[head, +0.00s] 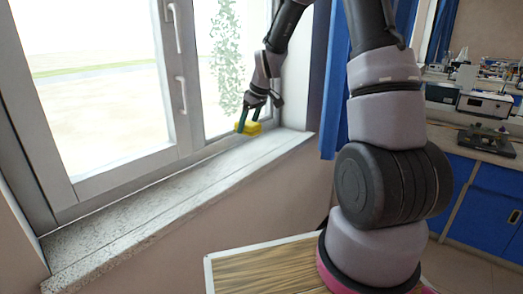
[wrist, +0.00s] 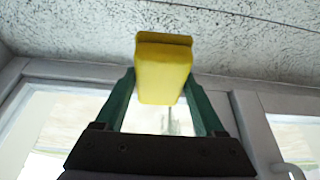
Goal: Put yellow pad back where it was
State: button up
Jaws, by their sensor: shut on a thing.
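The yellow pad (head: 248,128) is a small block held at the far right end of the window sill. My gripper (head: 256,117) is shut on it, with green fingers on either side. In the wrist view the yellow pad (wrist: 163,70) sits between the fingertips of my gripper (wrist: 164,85), in front of the speckled sill. In the head view the pad appears close above the sill, near the window frame. I cannot tell whether it touches the sill.
The speckled window sill (head: 150,205) is bare along its length. White window handles (head: 183,95) stick out from the frame. A blue curtain (head: 334,100) hangs to the right. A blue bench with lab equipment (head: 484,104) stands at the far right.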

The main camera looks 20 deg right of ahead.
jog(key=f, duration=0.5)
jog(key=shift+w+d+f, duration=0.15)
jog(key=shift+d+f, duration=0.1)
jog(key=shift+d, duration=0.15)
jog(key=shift+f, duration=2.15)
jog(key=shift+f, duration=0.15)
jog(key=o, duration=1.4)
jog(key=v, duration=1.2)
jog(key=shift+a, duration=0.1)
jog(key=m+t+h, duration=0.1)
jog(key=m+t, duration=0.1)
jog(key=m, duration=0.4)
send_near(258, 125)
jog(key=s+r, duration=0.8)
jog(key=s+r+m, duration=0.2)
jog(key=s, duration=0.2)
jog(key=s+d+r+m+t, duration=0.1)
jog(key=s, duration=0.4)
jog(key=s+d+r+m, duration=0.1)
jog(key=s+r+m, duration=0.1)
jog(key=s, duration=0.2)
jog(key=shift+s+r+m+t, duration=0.3)
jog(key=shift+s+r, duration=0.1)
